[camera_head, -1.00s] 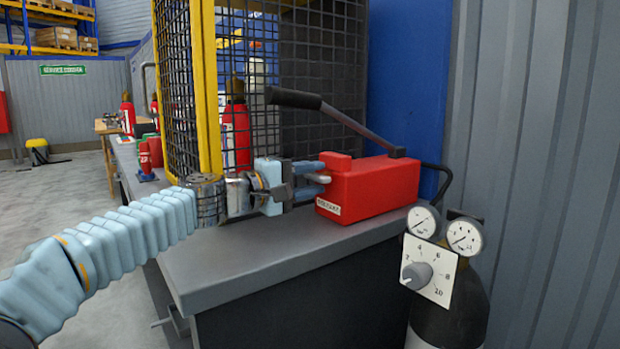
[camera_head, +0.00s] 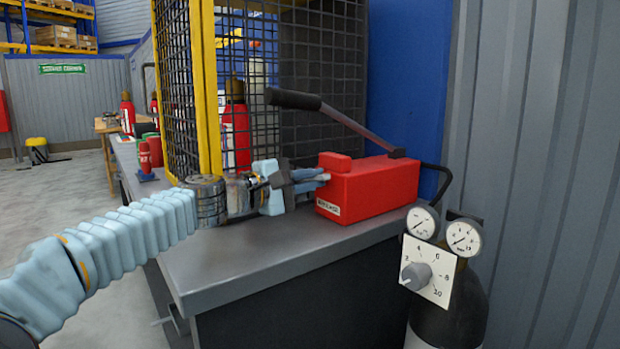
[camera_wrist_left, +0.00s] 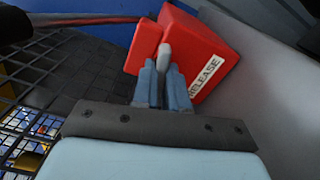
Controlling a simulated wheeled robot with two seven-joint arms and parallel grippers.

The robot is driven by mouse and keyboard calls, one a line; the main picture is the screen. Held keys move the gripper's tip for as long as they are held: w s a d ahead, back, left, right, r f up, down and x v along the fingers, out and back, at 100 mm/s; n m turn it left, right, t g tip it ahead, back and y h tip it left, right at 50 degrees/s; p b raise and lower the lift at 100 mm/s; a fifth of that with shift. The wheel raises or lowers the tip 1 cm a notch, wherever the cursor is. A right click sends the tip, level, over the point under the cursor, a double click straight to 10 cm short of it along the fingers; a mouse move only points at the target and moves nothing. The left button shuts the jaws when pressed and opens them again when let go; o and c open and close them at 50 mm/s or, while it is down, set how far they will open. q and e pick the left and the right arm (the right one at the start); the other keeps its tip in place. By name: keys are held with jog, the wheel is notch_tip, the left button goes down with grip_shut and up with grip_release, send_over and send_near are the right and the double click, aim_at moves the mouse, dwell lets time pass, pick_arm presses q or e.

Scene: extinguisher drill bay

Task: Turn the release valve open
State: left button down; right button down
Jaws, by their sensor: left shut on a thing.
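The red hydraulic pump unit (camera_head: 370,186) stands on the grey bench, with a long dark handle above it. Its release valve is a small pale lever (camera_wrist_left: 165,54) on the end face, beside the RELEASE label (camera_wrist_left: 207,75) in the left wrist view. My left gripper (camera_head: 322,178) reaches in from the left, and its blue fingers are shut on this lever. In the left wrist view the fingertips (camera_wrist_left: 165,78) lie on both sides of the lever, whose end sticks out between them. In the head view the fingers mostly hide the lever. My right gripper is out of view.
A yellow-framed mesh guard (camera_head: 207,90) stands close behind my left wrist. The pump handle (camera_head: 350,122) slopes above the unit. A gas cylinder with gauges and a numbered dial plate (camera_head: 430,268) stands front right. The bench front (camera_head: 270,272) is clear.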

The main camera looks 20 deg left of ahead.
pick_arm(q)
jog(key=shift+n+p, duration=0.6)
jog(key=shift+n, duration=1.6)
jog(key=shift+f, duration=0.1)
jog(key=c, duration=1.2)
grip_release()
jog(key=shift+o, duration=0.2)
jog(key=b+v, duration=0.2)
jog(key=v, duration=1.2)
jog(key=shift+w, duration=0.1)
